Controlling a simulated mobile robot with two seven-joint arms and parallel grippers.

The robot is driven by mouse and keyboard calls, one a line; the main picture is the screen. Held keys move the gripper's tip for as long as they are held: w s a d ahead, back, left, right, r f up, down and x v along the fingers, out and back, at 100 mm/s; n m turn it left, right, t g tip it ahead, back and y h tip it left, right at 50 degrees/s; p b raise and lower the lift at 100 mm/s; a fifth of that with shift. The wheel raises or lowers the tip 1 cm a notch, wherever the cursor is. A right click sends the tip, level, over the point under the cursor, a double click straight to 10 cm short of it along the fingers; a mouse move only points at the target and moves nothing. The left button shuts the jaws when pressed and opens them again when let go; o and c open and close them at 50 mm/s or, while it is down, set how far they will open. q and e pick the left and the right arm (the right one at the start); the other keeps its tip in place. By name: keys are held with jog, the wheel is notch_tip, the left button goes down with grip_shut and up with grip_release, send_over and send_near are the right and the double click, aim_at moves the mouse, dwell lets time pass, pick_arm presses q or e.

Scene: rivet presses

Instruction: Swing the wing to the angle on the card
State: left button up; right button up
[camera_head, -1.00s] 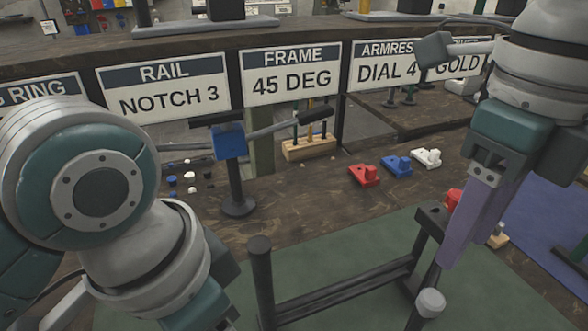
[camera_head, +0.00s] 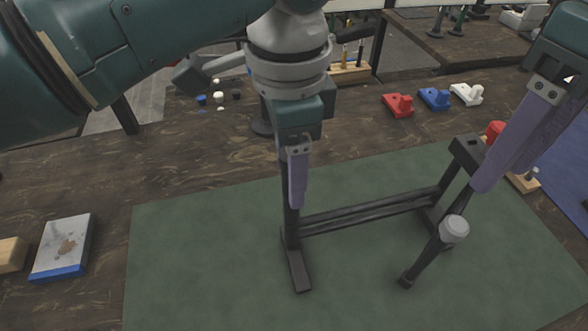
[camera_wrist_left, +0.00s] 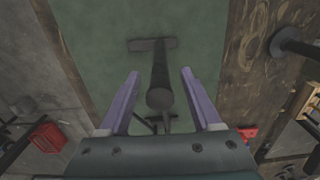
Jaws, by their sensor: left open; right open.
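The black frame stands on the green mat (camera_head: 210,258), with a left post (camera_head: 290,226), two low rails (camera_head: 370,215) and a right post (camera_head: 452,190) topped by a block. A black bar (camera_head: 425,259) with a round grey knob (camera_head: 453,230) is at its right front; how it joins is unclear. My left gripper (camera_head: 297,192) is open over the left post. In the left wrist view the post (camera_wrist_left: 160,65) stands between the spread fingers (camera_wrist_left: 160,74), with a gap each side. My right gripper (camera_head: 497,180) is open beside the right post, above the knob. The angle card is out of view.
Red (camera_head: 398,105), blue (camera_head: 434,98) and white (camera_head: 467,94) blocks lie behind the mat. A red part on a wooden base (camera_head: 524,182) is at right. A grey-and-blue pad (camera_head: 64,247) and wooden block (camera_head: 10,254) lie at left. The front left mat is clear.

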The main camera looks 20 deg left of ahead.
pick_arm(q)
jog(key=shift+f, duration=1.85)
grip_shut()
